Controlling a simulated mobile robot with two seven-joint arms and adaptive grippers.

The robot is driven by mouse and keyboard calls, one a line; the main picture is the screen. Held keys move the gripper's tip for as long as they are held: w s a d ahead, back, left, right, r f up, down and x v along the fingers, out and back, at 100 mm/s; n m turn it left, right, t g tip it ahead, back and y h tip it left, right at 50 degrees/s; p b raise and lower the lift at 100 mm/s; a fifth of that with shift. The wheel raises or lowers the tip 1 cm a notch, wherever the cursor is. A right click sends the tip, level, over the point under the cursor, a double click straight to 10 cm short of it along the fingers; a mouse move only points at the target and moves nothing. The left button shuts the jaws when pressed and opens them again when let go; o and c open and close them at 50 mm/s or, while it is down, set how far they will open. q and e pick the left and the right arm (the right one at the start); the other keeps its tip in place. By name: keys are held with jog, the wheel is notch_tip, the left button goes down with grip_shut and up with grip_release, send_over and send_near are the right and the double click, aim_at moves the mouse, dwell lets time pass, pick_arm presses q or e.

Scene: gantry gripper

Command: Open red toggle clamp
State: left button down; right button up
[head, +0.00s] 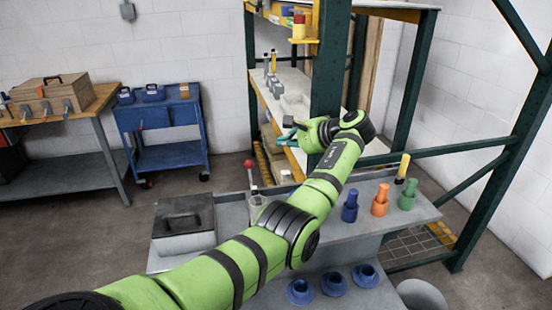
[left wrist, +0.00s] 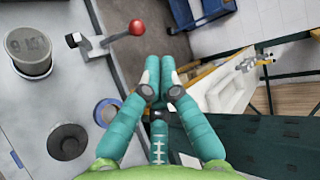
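The toggle clamp has a red ball knob (head: 248,163) on a thin lever that stands up from the grey bench in the head view. My arm hides part of the bench close by. In the left wrist view the red knob (left wrist: 137,27) and its metal lever lie at the upper left, just beyond my fingertips. My left gripper (head: 287,138) is to the right of the knob and a little higher in the picture, apart from it. In the left wrist view its teal fingertips (left wrist: 160,72) are together with nothing seen between them. My right gripper is not in view.
A grey lidded box (head: 184,222) stands left on the bench. Blue (head: 350,206), orange (head: 380,200) and green (head: 407,196) pegs stand at the right. A dark green post (head: 331,60) rises behind my gripper. A grey cylinder (left wrist: 28,50) is near the clamp.

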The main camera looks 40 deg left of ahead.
pick_arm(q)
jog(key=r, duration=0.2)
jog(key=w+b, duration=0.1)
jog(key=shift+d+r, duration=0.35)
jog(key=shift+r, duration=0.05)
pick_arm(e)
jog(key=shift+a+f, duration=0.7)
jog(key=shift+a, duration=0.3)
